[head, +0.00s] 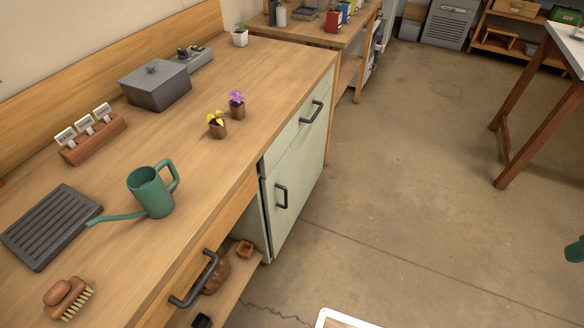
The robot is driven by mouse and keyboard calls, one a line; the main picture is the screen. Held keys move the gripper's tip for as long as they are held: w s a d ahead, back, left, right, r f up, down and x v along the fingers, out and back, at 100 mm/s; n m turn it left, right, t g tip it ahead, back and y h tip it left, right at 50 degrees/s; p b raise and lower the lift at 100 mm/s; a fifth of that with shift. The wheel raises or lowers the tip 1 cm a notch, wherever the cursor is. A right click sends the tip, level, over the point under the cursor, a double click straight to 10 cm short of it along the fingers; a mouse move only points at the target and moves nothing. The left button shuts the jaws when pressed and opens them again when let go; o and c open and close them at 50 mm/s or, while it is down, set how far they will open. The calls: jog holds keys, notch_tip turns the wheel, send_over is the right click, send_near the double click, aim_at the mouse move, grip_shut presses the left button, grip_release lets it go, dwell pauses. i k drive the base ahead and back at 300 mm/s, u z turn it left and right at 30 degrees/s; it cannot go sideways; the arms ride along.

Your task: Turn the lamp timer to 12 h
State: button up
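No timer with a readable dial shows clearly in the head view. A small grey device (194,60) with dark knob-like parts on top stands at the back of the wooden counter, behind a grey lidded box (155,87). It may be the lamp timer, but it is too small to tell, and the box hides part of it. No hour marks can be read. My gripper is not in view.
The counter (250,75) also holds a green watering can (150,192), a slatted dark tray (50,226), a brush (68,298), a label holder (93,139) and two small flower pots (217,128). Drawer handles (196,280) stick out in front. The floor (400,200) at right is mostly clear.

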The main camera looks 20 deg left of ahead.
aim_at(182, 54)
jog(key=z, duration=0.6)
jog(key=i, duration=3.3)
jog(key=u, duration=4.2)
jog(key=k, duration=0.5)
jog(key=z, duration=0.25)
